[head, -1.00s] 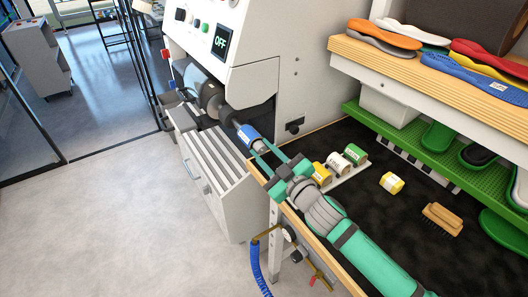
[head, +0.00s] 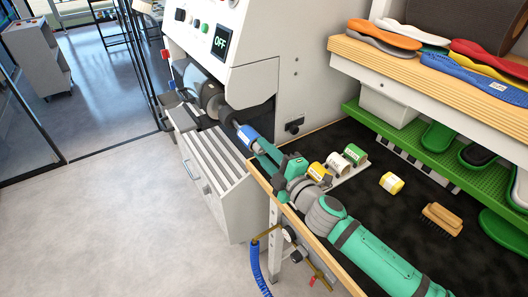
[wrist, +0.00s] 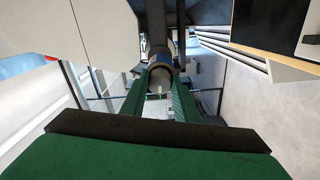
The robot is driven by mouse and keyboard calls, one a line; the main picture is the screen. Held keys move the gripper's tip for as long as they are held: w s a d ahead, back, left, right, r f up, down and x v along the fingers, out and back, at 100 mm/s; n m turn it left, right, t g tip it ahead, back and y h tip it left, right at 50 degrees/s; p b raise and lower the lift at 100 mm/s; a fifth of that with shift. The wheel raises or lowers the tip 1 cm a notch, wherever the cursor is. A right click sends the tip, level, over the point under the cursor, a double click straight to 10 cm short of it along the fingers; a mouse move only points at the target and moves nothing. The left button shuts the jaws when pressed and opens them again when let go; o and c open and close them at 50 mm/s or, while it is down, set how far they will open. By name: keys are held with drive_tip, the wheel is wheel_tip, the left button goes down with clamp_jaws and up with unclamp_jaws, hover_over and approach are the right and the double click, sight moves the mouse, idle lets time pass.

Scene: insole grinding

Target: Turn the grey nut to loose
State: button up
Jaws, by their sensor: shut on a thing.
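The blue sanding sleeve (head: 247,134) sits on the grinder's shaft; its end also shows in the wrist view (wrist: 159,66). The grey nut (wrist: 159,87) is at the near end of this shaft, in the middle of the wrist view. In the head view the nut is hidden by my fingers. My gripper (head: 257,146) reaches to the sleeve's end, with its two green fingers (wrist: 159,80) on either side of the nut. It is shut on the nut, though the exact contact is hard to see.
The grinder's screen (head: 222,41) reads OFF. Several coloured rolls, such as a green one (head: 355,154), stand right of my gripper, with a loose yellow roll (head: 391,183) and a brush (head: 442,218) on the dark bench top (head: 400,225). A slatted grey cabinet (head: 215,165) lies to the left.

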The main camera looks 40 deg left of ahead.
drive_tip(key=shift+n, duration=0.6)
drive_tip(key=o, duration=1.1)
drive_tip(key=v, duration=1)
drive_tip(key=shift+s+d, duration=0.2)
drive_tip(key=shift+d, duration=0.1)
